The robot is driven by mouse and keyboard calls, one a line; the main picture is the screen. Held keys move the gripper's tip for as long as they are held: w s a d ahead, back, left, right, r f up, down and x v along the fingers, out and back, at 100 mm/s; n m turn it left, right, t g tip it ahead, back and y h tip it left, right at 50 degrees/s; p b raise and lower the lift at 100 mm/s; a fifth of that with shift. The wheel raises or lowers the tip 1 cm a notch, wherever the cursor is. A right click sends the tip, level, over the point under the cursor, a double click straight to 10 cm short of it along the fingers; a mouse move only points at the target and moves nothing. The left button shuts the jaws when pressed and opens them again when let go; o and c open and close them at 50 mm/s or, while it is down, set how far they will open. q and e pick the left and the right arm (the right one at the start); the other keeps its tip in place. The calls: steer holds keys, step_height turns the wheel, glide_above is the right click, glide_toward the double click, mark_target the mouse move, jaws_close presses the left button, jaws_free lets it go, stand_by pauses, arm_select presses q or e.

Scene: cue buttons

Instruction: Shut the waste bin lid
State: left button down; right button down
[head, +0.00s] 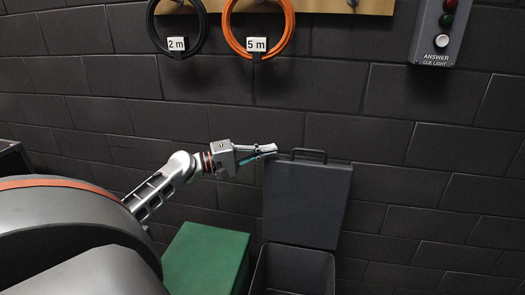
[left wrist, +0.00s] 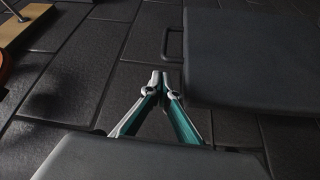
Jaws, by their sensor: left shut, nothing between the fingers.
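The dark grey waste bin (head: 292,273) stands at the lower middle of the head view, against the wall. Its lid (head: 306,205) is open and stands upright at the back, with a handle (head: 309,151) on its top edge. The lid also shows at the right of the left wrist view (left wrist: 255,55), with its handle (left wrist: 173,45) on its left edge. My left gripper (head: 275,150) is shut and empty, close to the left of the handle. Its fingertips (left wrist: 160,75) look apart from the handle in the left wrist view. My right gripper is not in view.
A green box (head: 206,258) stands left of the bin. A black cable coil (head: 177,22) and an orange one (head: 257,25) hang on a wooden rail above. A cue light box (head: 441,35) is on the wall at upper right.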

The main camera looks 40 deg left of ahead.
arm_select(q)
steer(key=x, duration=0.5)
steer(key=shift+w, duration=0.25)
steer(key=shift+w+d, duration=0.15)
steer(key=shift+w, duration=0.05)
steer(key=shift+d+f, duration=0.1)
